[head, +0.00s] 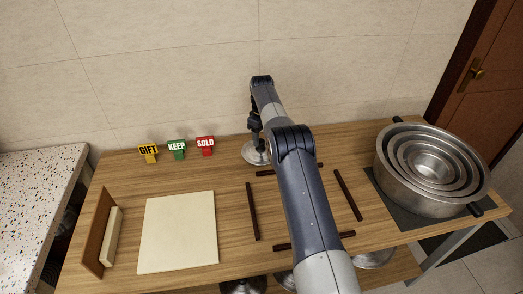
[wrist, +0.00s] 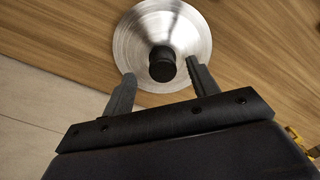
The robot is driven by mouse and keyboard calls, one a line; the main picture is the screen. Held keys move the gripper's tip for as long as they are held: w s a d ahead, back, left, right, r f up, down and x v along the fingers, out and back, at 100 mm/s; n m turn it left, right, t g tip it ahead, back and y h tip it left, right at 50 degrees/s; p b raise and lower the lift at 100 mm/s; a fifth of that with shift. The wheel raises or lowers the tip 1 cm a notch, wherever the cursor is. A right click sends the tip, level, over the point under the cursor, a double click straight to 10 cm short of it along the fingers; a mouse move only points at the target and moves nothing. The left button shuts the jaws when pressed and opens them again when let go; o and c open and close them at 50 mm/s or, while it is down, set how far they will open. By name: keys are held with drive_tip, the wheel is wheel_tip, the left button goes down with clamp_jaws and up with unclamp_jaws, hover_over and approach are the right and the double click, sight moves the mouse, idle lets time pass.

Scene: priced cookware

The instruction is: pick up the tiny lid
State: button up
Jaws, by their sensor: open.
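A small round metal lid (wrist: 189,38) with a black knob (wrist: 162,65) lies on the wooden table. In the head view the lid (head: 252,155) is near the table's back edge, partly hidden by my arm and gripper. My gripper (wrist: 160,78) is open over the lid in the wrist view, with one finger on each side of the knob. The fingers do not appear to touch the knob. Other lids (head: 243,286) show partly below the table's front edge. The gripper (head: 256,140) is seen small and dark in the head view.
Nested metal pots (head: 425,200) stand on a dark mat at the right. Dark wooden strips (head: 252,211) lie around my arm. A cream board (head: 178,231) lies at left. GIFT (head: 148,152), KEEP (head: 177,149) and SOLD (head: 205,145) signs stand left of the lid.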

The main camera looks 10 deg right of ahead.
sight(261, 141)
drive_tip(key=f, duration=0.2)
drive_tip(key=shift+w+a+f+p, duration=0.1)
drive_tip(key=shift+a+f+p, duration=0.15)
drive_tip(key=shift+f+p, duration=0.15)
drive_tip(key=shift+f, duration=0.55)
drive_tip(key=shift+c, duration=0.6)
drive_tip(key=c, duration=0.9)
drive_tip(key=shift+r, duration=0.1)
drive_tip(key=shift+c, duration=0.2)
